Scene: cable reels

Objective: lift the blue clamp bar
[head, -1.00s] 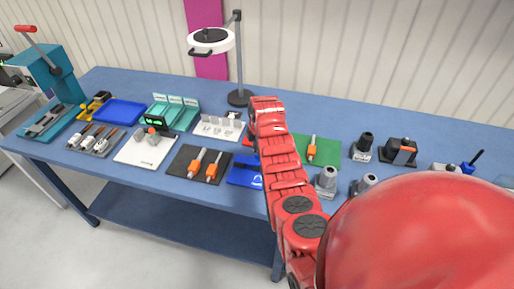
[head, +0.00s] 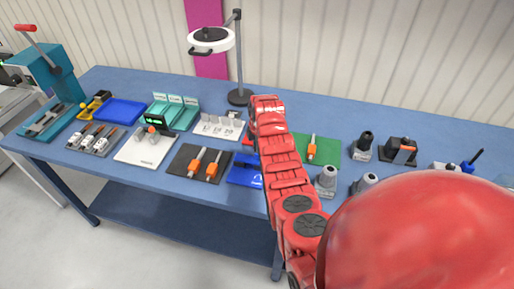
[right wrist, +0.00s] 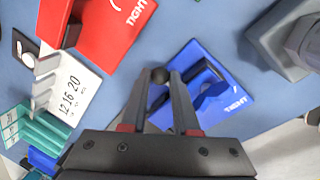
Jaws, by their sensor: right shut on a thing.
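The blue clamp base (right wrist: 236,100), marked "TIGHT", lies on the table in the right wrist view. Its left part also shows in the head view (head: 238,177), beside my red right arm. A dark bar with a round black knob (right wrist: 160,75) reaches out from the blue clamp. My right gripper (right wrist: 164,88) is shut on this bar, with the knob at its fingertips. The fingers hide part of the bar, and I cannot tell how far it is raised. My left gripper is not in view.
A red clamp base (right wrist: 85,30), also marked "TIGHT", lies close by on the left. A white numbered board (right wrist: 75,88) stands beside it. A grey fixture (right wrist: 285,40) is at the right. A black mat with orange-handled tools (head: 186,174) and a green mat (head: 328,150) flank my arm.

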